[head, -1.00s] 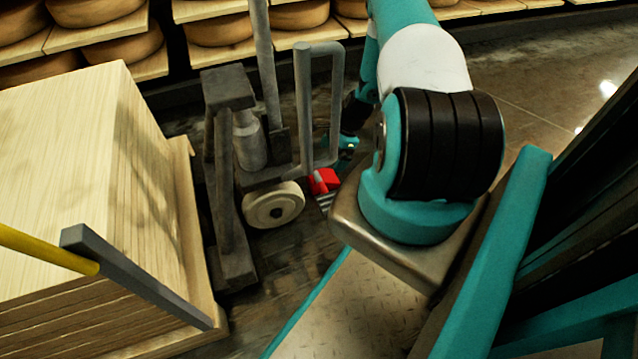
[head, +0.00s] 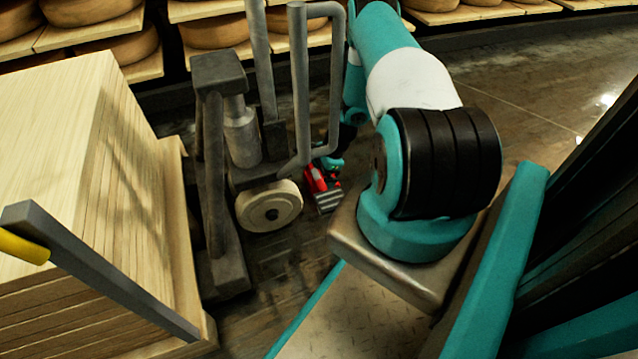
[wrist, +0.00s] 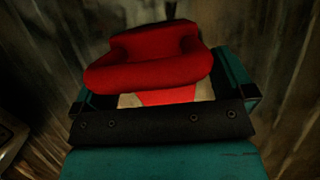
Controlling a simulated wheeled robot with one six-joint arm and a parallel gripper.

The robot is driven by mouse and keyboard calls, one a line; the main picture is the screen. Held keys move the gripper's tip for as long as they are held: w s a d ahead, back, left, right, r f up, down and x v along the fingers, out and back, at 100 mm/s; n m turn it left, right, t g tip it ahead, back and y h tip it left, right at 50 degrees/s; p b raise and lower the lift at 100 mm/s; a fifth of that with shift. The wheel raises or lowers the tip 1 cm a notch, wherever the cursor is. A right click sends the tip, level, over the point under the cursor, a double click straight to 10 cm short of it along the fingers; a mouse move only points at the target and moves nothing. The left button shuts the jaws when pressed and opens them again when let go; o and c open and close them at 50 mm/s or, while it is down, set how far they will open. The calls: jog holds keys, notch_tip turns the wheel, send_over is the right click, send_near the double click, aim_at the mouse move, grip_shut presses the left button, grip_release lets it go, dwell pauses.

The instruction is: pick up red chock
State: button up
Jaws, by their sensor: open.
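The red chock (head: 318,181) lies on the floor beside the pale wheel of the grey metal jack, partly covered by my arm's end. A grey ridged piece shows at its near side. In the wrist view the red chock (wrist: 150,70) fills the upper middle, with a raised back and a rounded front edge. My gripper (wrist: 163,92) is open, with one teal finger on each side of the chock's lower part. I cannot tell whether the fingers touch it. In the head view my gripper (head: 334,163) is small and mostly hidden at the chock.
The grey jack (head: 240,130) with upright bars and a wheel (head: 269,206) stands close left of the chock. A stack of pale boards (head: 70,150) fills the left. Shelves with cheese wheels (head: 215,32) line the back. Open floor (head: 530,95) shows at the right rear.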

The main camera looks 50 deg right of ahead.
jog(key=shift+r, duration=0.15)
jog(key=c, duration=1.2)
